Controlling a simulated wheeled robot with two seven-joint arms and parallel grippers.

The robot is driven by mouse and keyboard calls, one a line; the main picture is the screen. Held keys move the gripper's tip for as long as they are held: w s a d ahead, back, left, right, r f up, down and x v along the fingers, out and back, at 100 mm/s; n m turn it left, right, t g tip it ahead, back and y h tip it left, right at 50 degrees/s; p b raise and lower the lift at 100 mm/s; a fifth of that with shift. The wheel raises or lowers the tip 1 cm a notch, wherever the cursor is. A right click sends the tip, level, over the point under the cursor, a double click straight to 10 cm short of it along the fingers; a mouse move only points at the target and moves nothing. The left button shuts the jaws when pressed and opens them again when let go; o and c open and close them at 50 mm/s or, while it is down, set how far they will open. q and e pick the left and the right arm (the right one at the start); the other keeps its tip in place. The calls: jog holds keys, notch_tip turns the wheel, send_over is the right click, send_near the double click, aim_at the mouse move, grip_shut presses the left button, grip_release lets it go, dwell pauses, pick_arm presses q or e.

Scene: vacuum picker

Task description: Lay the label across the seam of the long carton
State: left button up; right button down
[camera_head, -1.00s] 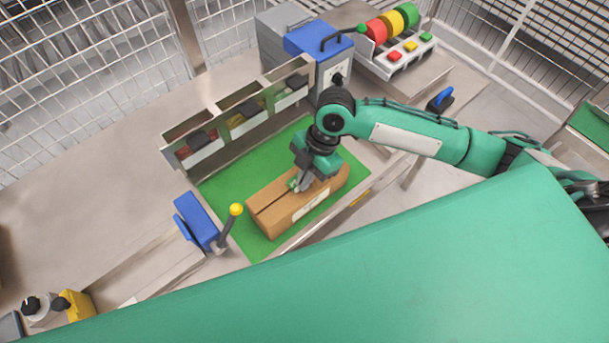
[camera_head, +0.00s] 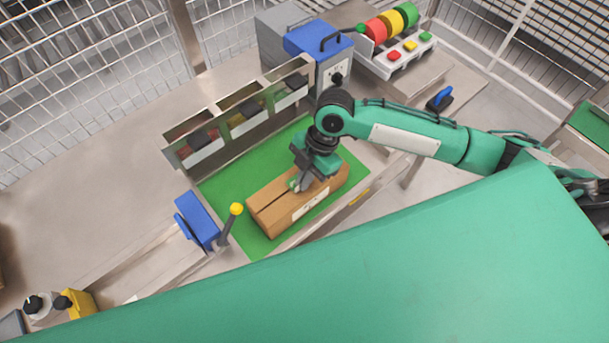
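The long carton (camera_head: 270,221) is brown and lies on a green mat (camera_head: 220,192), with a dark seam along its top. A white label-like patch (camera_head: 311,204) shows on its front side. My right gripper (camera_head: 299,188) points down at the middle of the carton's top, at or just above the seam. A small pale green and white piece shows at its fingertips. The fingers are small and partly hidden by the gripper body, so I cannot tell whether they are open or shut, or whether a label is held. My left gripper is not in view.
A row of open bins (camera_head: 243,120) stands behind the mat. A blue block (camera_head: 198,220) and a yellow-knobbed lever (camera_head: 236,210) stand left of the carton.

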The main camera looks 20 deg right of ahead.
jog(key=shift+f, duration=0.1)
dwell(0.5)
jog(key=shift+f+p, duration=0.2)
jog(key=shift+p, duration=0.15)
dwell(0.5)
jog(key=c, duration=1.6)
grip_release()
jog(key=shift+o, duration=0.4)
jog(key=o, duration=0.7)
jog(key=shift+r, duration=0.1)
